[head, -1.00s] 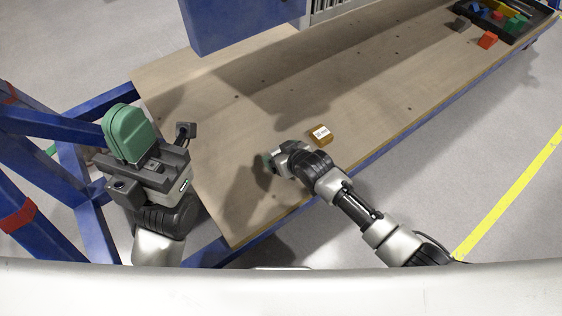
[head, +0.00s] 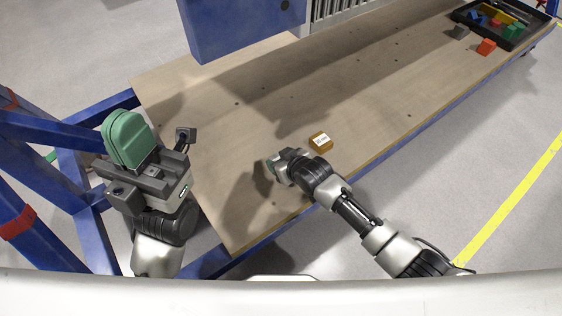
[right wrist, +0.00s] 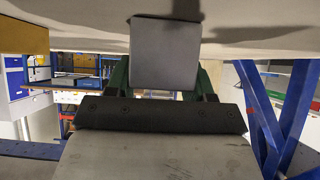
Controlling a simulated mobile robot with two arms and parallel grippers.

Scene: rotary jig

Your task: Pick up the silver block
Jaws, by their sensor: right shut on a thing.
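The silver block (right wrist: 165,54) shows in the right wrist view as a plain grey face between the green fingers of my right gripper (right wrist: 163,80). That gripper is shut on it. In the head view my right gripper (head: 273,166) is low over the near part of the wooden table, and the block is hidden there by the hand. I cannot tell whether the block touches the table. My left gripper (head: 130,138) is raised at the left, beyond the table's left edge. Its green fingers overlap in view, and nothing shows held in them.
An orange-brown block with a white label (head: 320,141) lies just beyond my right gripper. A black tray (head: 512,42) of coloured blocks stands at the far right, with a red block (head: 486,47) and a dark grey block (head: 460,32) beside it. Blue frame beams stand left.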

